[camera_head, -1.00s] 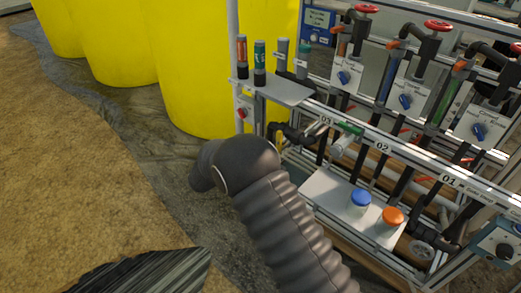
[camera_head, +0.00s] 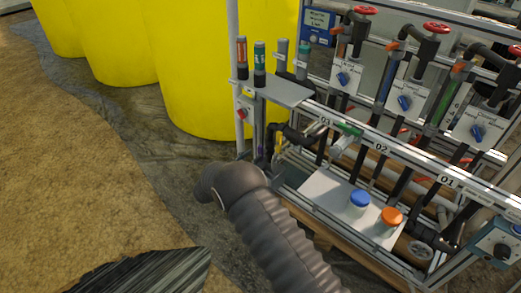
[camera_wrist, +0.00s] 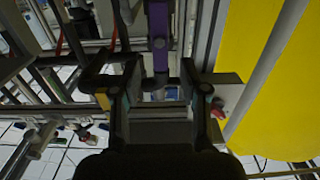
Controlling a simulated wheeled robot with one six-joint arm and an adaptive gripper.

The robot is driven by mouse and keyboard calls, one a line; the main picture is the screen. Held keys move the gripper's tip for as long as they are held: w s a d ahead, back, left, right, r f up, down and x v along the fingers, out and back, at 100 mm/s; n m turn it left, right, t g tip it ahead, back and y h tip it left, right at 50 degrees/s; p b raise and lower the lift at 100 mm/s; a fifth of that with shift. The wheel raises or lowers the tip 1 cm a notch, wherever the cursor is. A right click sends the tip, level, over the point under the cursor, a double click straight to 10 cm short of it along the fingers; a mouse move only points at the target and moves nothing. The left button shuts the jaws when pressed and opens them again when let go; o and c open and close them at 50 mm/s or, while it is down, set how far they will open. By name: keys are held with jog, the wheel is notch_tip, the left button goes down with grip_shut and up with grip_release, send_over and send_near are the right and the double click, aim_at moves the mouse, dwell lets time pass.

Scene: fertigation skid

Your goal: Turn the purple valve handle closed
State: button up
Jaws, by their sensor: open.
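The purple valve handle (camera_wrist: 159,32) shows at the top middle of the wrist view, as a narrow upright bar on a grey stem or pipe. A small purple patch (camera_head: 262,153) shows at the left end of the skid in the head view, just beyond my arm. My gripper (camera_wrist: 152,85) is open in the wrist view, with one finger on each side of the gap. The lower end of the purple part lies in line with this gap; I cannot tell whether it touches a finger.
Yellow tanks (camera_head: 200,70) stand behind, and one fills the right of the wrist view. A shelf (camera_head: 275,90) holds several tubes above the handle area. A lower tray (camera_head: 325,190) carries blue-capped (camera_head: 359,200) and orange-capped (camera_head: 391,216) bottles. Bare ground lies left.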

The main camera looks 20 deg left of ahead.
aim_at(259, 151)
jog(key=shift+x, duration=2.7)
jog(key=shift+c, duration=0.3)
grip_shut()
